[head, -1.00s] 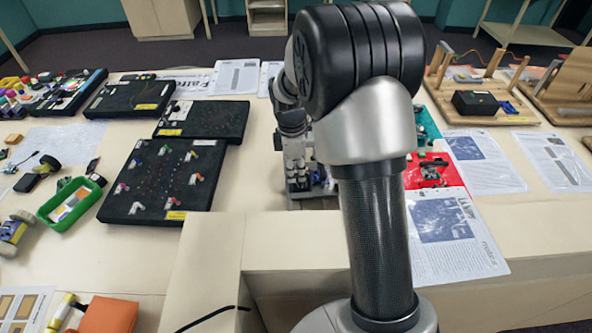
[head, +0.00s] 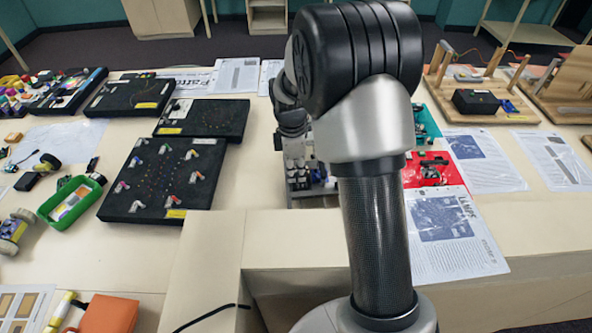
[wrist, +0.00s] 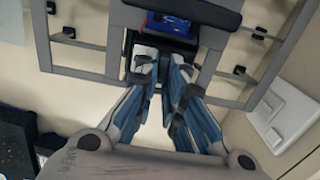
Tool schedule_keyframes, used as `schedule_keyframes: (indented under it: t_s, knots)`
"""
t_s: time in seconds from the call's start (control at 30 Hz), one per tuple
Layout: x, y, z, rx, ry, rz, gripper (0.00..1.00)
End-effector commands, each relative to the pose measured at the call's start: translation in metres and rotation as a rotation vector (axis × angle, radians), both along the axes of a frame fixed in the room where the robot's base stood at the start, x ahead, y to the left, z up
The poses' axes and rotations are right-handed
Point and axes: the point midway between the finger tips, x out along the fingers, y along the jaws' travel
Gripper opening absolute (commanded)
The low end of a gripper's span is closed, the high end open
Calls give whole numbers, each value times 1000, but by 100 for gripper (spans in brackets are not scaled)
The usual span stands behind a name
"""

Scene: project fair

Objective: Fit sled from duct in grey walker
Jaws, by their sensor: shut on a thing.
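In the wrist view the grey walker (wrist: 88,61) is a flat grey frame with bars and dark round knobs at its sides. A dark opening and a blue part (wrist: 168,27) sit at its middle. My gripper (wrist: 166,66) reaches to this middle opening. Its fingers are close together and shut on a small dark part, taken to be the sled, mostly hidden between the fingertips. I cannot tell how far it sits inside the walker. In the head view my arm hides the gripper and most of the work spot. I cannot make out a duct.
A white block (wrist: 285,117) lies right of the walker in the wrist view. In the head view black foam boards (head: 165,178) and a green tray (head: 72,203) stand left. Papers (head: 455,235), a red sheet and wooden stands (head: 480,103) are right.

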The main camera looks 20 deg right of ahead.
Motion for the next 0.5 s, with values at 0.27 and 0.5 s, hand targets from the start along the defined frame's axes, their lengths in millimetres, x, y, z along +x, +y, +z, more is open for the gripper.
schedule_keyframes:
  t_s: [0.27, 0.5]
  knots:
    - [-1, 0, -1, 0, 4, 0, 27]
    - [-1, 0, -1, 0, 2, 0, 33]
